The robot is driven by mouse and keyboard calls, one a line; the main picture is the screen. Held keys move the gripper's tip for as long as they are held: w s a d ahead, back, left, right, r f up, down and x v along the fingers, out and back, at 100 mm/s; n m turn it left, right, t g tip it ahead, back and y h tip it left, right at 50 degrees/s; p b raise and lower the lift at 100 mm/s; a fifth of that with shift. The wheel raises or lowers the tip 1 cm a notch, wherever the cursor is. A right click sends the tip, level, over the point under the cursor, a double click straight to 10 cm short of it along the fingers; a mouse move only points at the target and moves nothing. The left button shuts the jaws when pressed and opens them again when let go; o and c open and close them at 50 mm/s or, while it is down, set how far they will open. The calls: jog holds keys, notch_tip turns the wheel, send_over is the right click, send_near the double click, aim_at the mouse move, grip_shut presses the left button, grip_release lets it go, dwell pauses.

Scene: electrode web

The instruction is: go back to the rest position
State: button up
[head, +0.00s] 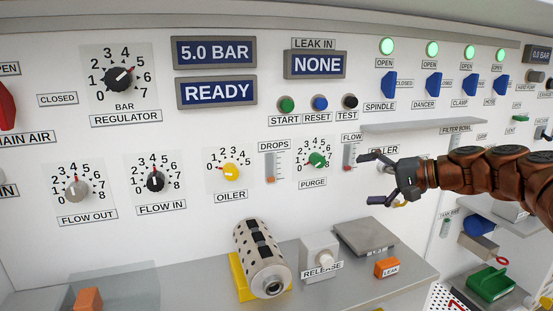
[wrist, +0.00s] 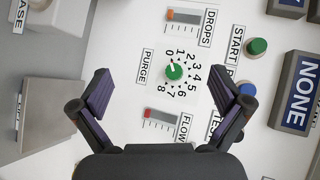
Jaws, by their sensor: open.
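My gripper (head: 376,178) is open and empty in the head view, at the end of my brown arm coming in from the right. It hangs in front of the white panel, right of the green purge knob (head: 318,160) and the flow gauge (head: 349,155). In the wrist view the two fingers of my gripper (wrist: 172,95) are spread wide. The green purge knob (wrist: 174,71) shows beyond and between them, apart from the fingers.
The display (head: 315,64) reads NONE; another (head: 218,92) reads READY. Below, a perforated cylinder (head: 262,258) lies in a yellow cradle, beside a release button block (head: 320,256) and an orange leak tag (head: 387,268). A grey shelf (head: 420,125) juts out above my gripper.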

jog(key=s+a+n+g+h+p, duration=0.2)
jog(key=s+a+g+p, duration=0.15)
jog(key=s+a, duration=0.5)
jog(key=s+a+n+g+h+p, duration=0.25)
jog(key=s+a+p, duration=0.25)
jog(key=s, duration=0.6)
jog(key=s+d+f+g+h+p, duration=0.1)
jog(key=s+d+h+p, duration=0.3)
jog(key=s, duration=0.7)
jog(key=s+d+f+g+h+p, duration=0.2)
jog(key=s+d, duration=0.4)
jog(key=s, duration=0.6)
jog(key=f+n+h+p, duration=0.1)
jog(key=p, duration=0.1)
jog(key=shift+d+f+h+p, duration=0.2)
jog(key=shift+d+h+p, duration=0.1)
jog(key=shift+h+p, duration=0.05)
